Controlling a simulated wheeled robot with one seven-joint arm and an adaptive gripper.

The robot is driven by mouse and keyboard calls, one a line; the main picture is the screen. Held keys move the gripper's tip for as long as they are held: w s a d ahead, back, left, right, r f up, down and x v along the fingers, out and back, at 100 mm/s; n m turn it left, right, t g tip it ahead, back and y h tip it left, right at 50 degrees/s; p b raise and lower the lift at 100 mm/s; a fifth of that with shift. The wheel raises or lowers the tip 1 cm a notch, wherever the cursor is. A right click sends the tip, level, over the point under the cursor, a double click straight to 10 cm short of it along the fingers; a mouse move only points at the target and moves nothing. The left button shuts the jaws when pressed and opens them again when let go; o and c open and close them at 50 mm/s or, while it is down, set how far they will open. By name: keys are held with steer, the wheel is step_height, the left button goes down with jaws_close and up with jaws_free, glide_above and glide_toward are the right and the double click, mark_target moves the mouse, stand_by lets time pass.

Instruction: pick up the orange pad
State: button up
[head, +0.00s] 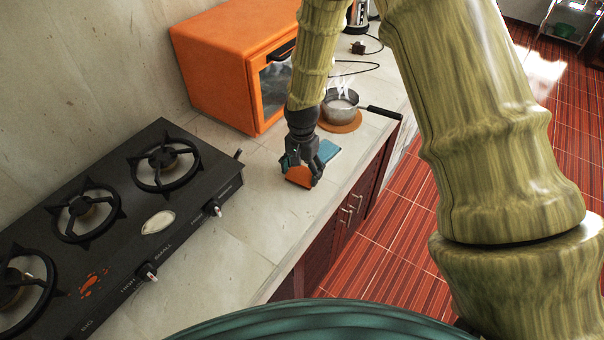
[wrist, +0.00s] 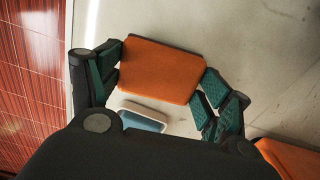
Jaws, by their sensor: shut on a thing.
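The orange pad (wrist: 160,70) is a flat rounded rectangle between the two fingers of my gripper (wrist: 160,88) in the wrist view. The fingers touch its left and right edges, so my gripper is shut on it. In the head view the orange pad (head: 300,176) shows below my gripper (head: 303,168), over the counter near the front edge. I cannot tell whether it is clear of the counter. A blue item (head: 326,151) lies just behind my gripper; in the wrist view a pale-rimmed blue item (wrist: 142,117) shows below the pad.
A black gas stove (head: 195,200) lies to the left. An orange oven (head: 222,65) stands behind. A steaming pot (head: 341,105) sits on a round brown mat (head: 340,126), its handle toward the counter edge. Bare counter (head: 235,235) lies in front.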

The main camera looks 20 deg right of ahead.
steer(key=shift+r+b, duration=0.4)
steer(key=shift+r, duration=0.3)
steer(key=s+r+b, duration=0.2)
steer(key=s+b, duration=0.3)
steer(key=s, duration=1.1)
steer(key=shift+d+r, duration=0.35)
steer(key=shift+d, duration=0.1)
steer(key=shift+o, duration=1.4)
steer(key=c, duration=0.3)
steer(key=shift+f, duration=0.15)
steer(key=shift+c, duration=0.2)
